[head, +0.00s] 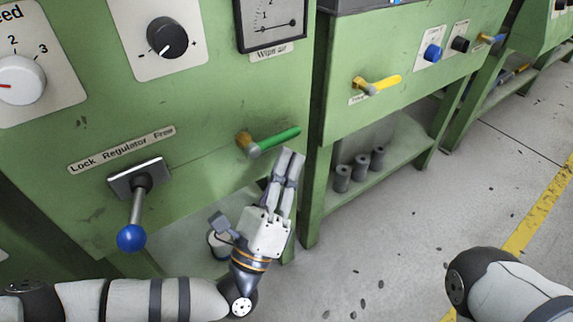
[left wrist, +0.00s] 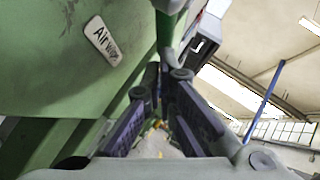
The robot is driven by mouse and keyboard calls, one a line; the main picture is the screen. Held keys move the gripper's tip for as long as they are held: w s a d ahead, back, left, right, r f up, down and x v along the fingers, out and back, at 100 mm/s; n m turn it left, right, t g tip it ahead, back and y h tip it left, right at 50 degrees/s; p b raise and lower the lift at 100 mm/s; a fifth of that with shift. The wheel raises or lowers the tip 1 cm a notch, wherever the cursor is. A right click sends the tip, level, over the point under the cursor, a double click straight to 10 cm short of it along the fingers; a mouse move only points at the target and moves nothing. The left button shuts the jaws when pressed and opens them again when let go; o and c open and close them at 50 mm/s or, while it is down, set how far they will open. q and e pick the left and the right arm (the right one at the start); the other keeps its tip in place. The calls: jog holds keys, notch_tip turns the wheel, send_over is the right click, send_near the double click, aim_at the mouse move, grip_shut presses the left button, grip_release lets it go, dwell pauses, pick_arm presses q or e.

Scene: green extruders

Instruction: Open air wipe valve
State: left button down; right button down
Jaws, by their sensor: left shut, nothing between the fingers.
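The valve with the green handle (head: 275,140) sits on the front of the green machine, on a brass fitting (head: 245,140). The handle points right and slightly up. My left gripper (head: 290,153) is shut and empty, with its fingertips just below the handle's outer end; I cannot tell whether they touch it. In the left wrist view the fingers (left wrist: 165,78) point up towards the green handle (left wrist: 170,24), and the "Air wipe" label (left wrist: 102,40) is on the panel to the left. My right gripper is out of view.
A lever with a blue knob (head: 131,237) sticks out to the left of my left gripper. A second machine with a yellow-handled valve (head: 380,85) stands to the right. Grey cylinders (head: 360,168) stand on its lower shelf. Open grey floor (head: 420,215) lies at the right.

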pick_arm(q)
jog(key=shift+w+d+n+t+y+b, duration=0.1)
jog(key=shift+n+t+y+b, duration=0.25)
jog(key=shift+t+b, duration=0.2)
jog(key=shift+d+r+n+t+b, duration=0.15)
jog(key=shift+n+t+b, duration=0.15)
jog(key=shift+b, duration=0.3)
